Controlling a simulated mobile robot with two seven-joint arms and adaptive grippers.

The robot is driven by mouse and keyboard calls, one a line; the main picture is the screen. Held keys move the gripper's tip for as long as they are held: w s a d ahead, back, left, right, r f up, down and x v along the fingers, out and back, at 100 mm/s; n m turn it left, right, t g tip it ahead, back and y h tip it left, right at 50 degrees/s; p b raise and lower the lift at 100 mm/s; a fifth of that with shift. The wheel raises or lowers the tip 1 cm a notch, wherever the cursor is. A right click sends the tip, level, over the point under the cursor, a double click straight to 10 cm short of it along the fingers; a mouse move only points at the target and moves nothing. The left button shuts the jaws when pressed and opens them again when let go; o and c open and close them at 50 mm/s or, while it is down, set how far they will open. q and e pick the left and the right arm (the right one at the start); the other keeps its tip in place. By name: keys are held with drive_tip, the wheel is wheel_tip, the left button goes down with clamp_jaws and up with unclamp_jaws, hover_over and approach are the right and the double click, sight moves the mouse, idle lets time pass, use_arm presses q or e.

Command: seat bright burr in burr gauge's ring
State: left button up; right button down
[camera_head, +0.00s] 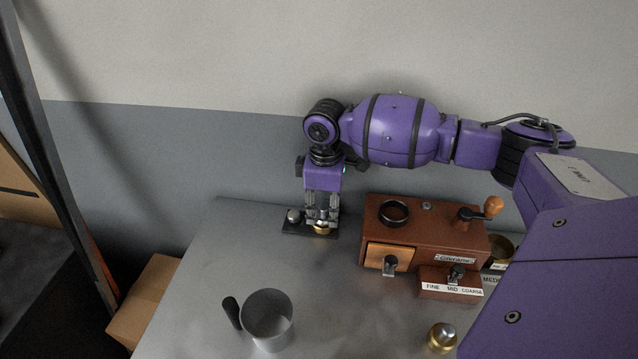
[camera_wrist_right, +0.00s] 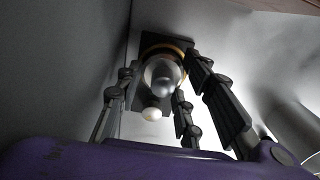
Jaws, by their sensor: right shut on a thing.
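The burr gauge (camera_head: 290,234) is a dark flat plate at the back of the bench, with a brass ring (camera_head: 323,231) and a small silver knob (camera_head: 293,215). My right gripper (camera_head: 321,219) points down over the ring, its fingers shut on the bright burr. The burr (camera_wrist_right: 163,73) shows as a shiny silver rounded piece between the fingers in the right wrist view, with the brass ring (camera_wrist_right: 168,45) around or just beyond it. The fingers hide much of the contact, so I cannot tell how deep the burr sits. My left gripper is not in view.
A brown wooden grinder box (camera_head: 440,235) with a crank and drawer stands close to the right of the gauge. A grey metal cup (camera_head: 268,320) stands at the front left. A brass-and-silver piece (camera_head: 441,336) is at the front right. The bench middle is clear.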

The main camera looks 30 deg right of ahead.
sight(324, 206)
drive_tip(key=shift+f, duration=0.15)
drive_tip(key=c, duration=1.5)
unclamp_jaws()
wheel_tip(324, 206, up, 12)
drive_tip(key=shift+r+p, duration=0.2)
drive_tip(key=shift+p, duration=0.15)
drive_tip(key=shift+f, duration=0.1)
